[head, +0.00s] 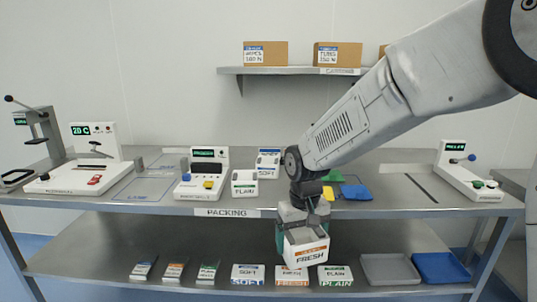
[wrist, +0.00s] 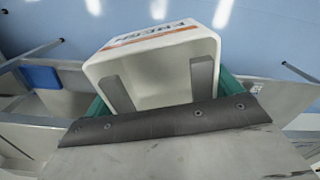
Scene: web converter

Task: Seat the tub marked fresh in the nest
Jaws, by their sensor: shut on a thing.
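A white tub marked FRESH (head: 308,252), with an orange band, is held by my gripper (head: 303,228) in front of the bench's front edge, above the level of the lower shelf. My gripper points down and is shut on this tub, which looks slightly tilted in the head view. In the wrist view the tub (wrist: 155,55) fills the upper middle, its lettering facing away at the top; green finger parts show beside it. I cannot tell for sure which fixture on the bench is the nest; a white machine (head: 203,172) with a small display stands left of centre.
A PLAIN tub (head: 244,183) and a SOFT tub (head: 268,162) stand on the bench. Blue (head: 356,192) and yellow pieces lie right of my wrist. Larger machines stand at left (head: 85,165) and right (head: 468,170). The lower shelf (head: 120,255) holds labelled stacks and trays (head: 388,268).

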